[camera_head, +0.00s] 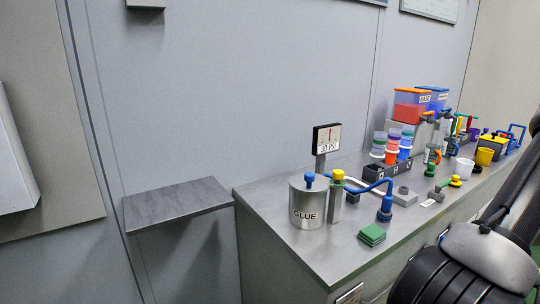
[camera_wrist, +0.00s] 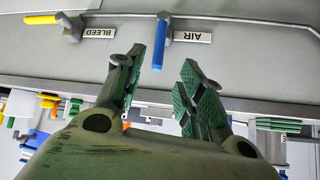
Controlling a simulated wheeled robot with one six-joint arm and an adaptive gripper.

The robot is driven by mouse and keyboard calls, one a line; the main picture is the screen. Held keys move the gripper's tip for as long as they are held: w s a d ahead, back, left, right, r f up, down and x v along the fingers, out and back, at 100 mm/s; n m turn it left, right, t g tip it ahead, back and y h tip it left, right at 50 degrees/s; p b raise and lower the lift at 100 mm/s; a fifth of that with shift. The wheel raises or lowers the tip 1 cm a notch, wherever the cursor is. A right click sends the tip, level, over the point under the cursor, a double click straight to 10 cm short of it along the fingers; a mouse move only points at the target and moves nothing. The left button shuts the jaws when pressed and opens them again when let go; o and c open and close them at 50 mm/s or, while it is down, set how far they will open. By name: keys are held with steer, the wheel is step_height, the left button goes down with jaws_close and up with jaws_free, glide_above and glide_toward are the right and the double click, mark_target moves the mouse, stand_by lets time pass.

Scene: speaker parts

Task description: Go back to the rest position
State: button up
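My gripper (camera_wrist: 162,62) shows in the wrist view with its two green fingers apart and nothing held between them. Just beyond the fingertips is the blue handle (camera_wrist: 161,44) of a valve next to an AIR label (camera_wrist: 192,37). The handle lines up with the gap between the fingers; I cannot tell whether either finger touches it. In the head view my dark arm (camera_head: 480,262) fills the lower right, and the gripper is not seen there.
A yellow-handled valve (camera_wrist: 42,19) sits beside a BLEED label (camera_wrist: 99,32). In the head view the bench (camera_head: 318,248) carries a GLUE tank (camera_head: 307,204), a gauge (camera_head: 327,139), green plates (camera_head: 372,235), cups and bins. A lower grey ledge (camera_head: 178,203) at left is clear.

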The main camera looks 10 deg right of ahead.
steer(key=s+a+r+m+g+y, duration=0.2)
steer(key=s+a+m, duration=0.15)
steer(key=a, duration=0.25)
steer(key=s+a+r+m+g+y, duration=0.1)
steer(key=s+a+m+g, duration=0.15)
steer(key=a+m, duration=0.3)
steer(key=s+a+r+n+h, duration=0.1)
steer(key=a+r+n, duration=0.3)
steer(key=a+r, duration=1)
steer(key=s+a+r+n+h, duration=0.2)
steer(key=a+r+n+h, duration=0.1)
steer(key=a+r, duration=1.1)
steer(key=shift+s+a+n, duration=0.25)
steer(key=shift+a+n, duration=0.65)
steer(key=shift+a, duration=0.15)
